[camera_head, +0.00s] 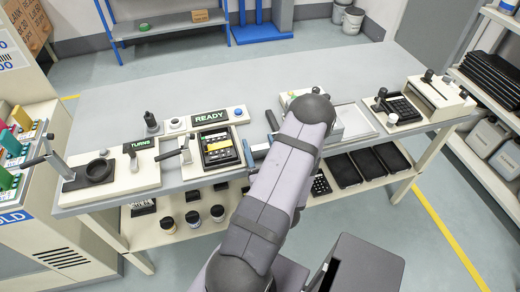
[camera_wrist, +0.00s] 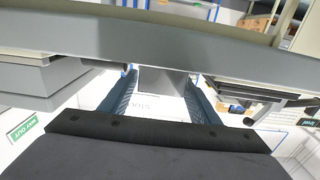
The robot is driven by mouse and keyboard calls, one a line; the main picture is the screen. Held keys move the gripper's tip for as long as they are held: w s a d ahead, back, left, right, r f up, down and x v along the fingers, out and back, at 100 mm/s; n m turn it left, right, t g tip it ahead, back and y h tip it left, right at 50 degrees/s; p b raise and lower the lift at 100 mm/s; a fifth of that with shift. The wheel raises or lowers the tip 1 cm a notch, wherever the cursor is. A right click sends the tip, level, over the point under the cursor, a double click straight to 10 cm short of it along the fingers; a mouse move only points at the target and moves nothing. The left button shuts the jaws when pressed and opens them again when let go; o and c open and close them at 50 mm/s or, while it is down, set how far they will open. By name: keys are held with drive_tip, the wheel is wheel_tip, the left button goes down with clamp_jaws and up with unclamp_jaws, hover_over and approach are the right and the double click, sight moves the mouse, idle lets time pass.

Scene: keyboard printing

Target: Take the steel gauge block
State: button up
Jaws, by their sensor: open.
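My gripper (camera_wrist: 161,80) is open in the wrist view, with one dark blue finger on each side. A plain grey block-like shape (camera_wrist: 163,82) shows between the fingertips. It may be the steel gauge block, but I cannot tell for sure, nor whether a finger touches it. White lettered surface shows below it between the fingers. In the head view my arm covers the middle of the bench, and my gripper is mostly hidden behind it. I cannot make out the gauge block there.
The grey bench (camera_head: 210,85) carries a READY sign (camera_head: 210,117), a black keypad in a cream fixture (camera_head: 219,148), a round black press with a lever (camera_head: 98,172) and a keypad station (camera_head: 398,108) at right. Black trays (camera_head: 342,170) lie on the lower shelf. The bench's rear left is clear.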

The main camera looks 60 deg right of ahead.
drive_tip(key=shift+x, duration=1.5)
drive_tip(key=c, duration=1.2)
drive_tip(key=shift+r, duration=0.2)
drive_tip(key=shift+r, duration=4.85)
